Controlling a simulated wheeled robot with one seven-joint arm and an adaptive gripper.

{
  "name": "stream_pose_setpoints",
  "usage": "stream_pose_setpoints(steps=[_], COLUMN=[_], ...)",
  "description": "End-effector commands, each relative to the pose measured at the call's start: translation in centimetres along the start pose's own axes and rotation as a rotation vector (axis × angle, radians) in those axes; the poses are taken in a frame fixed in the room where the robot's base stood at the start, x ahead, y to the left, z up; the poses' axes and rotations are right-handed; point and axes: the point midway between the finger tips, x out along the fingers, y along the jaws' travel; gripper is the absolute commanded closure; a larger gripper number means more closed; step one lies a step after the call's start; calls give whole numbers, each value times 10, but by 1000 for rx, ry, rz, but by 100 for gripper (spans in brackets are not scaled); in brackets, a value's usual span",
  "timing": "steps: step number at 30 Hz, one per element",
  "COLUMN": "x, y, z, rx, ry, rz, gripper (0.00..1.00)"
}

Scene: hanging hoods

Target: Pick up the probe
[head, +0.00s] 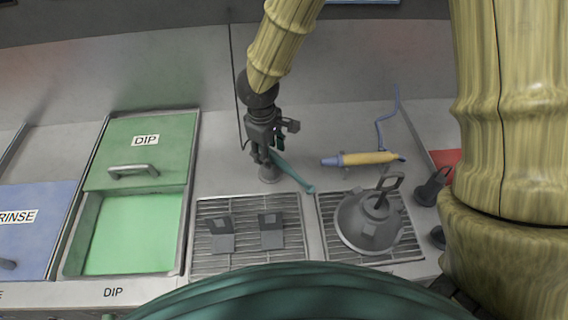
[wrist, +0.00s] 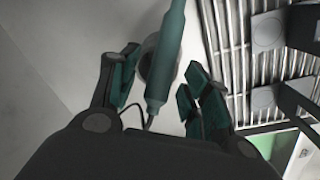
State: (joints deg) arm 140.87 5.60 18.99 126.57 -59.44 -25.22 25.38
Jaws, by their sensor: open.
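The probe, taken to be the slim teal rod, slants down to the right below my gripper (head: 268,158) in the head view, its lower part (head: 292,174) in plain sight. Its upper end is partly hidden by my gripper. In the wrist view the probe (wrist: 165,55) runs lengthwise between the two teal-padded fingers of my gripper (wrist: 160,72). The fingers are open, with visible gaps on both sides of it. A thin dark cord leaves its near end. A small round grey base (head: 269,174) shows beside the probe, partly covered.
A yellow-handled tool with blue ends (head: 368,158) lies to the right. Two grey brackets (head: 271,236) stand on a slotted grate (head: 212,263) in front. A grey domed vessel (head: 368,222) stands on another grate. The green DIP tank (head: 132,235) is at left.

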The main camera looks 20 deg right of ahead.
Motion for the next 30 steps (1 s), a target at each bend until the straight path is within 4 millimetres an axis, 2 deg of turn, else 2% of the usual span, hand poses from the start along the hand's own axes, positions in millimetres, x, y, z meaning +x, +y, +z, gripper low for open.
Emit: stream_pose_setpoints(steps=[5,13,14,21,30], x=[13,15,15,15,14], y=[0,0,0,0,0], z=[0,0,0,0,0], rx=[0,0,0,0,0], ry=[-1,0,0,0,1], rz=[-1,-1,-1,-1,-1], gripper=[52,52,54,98,100])
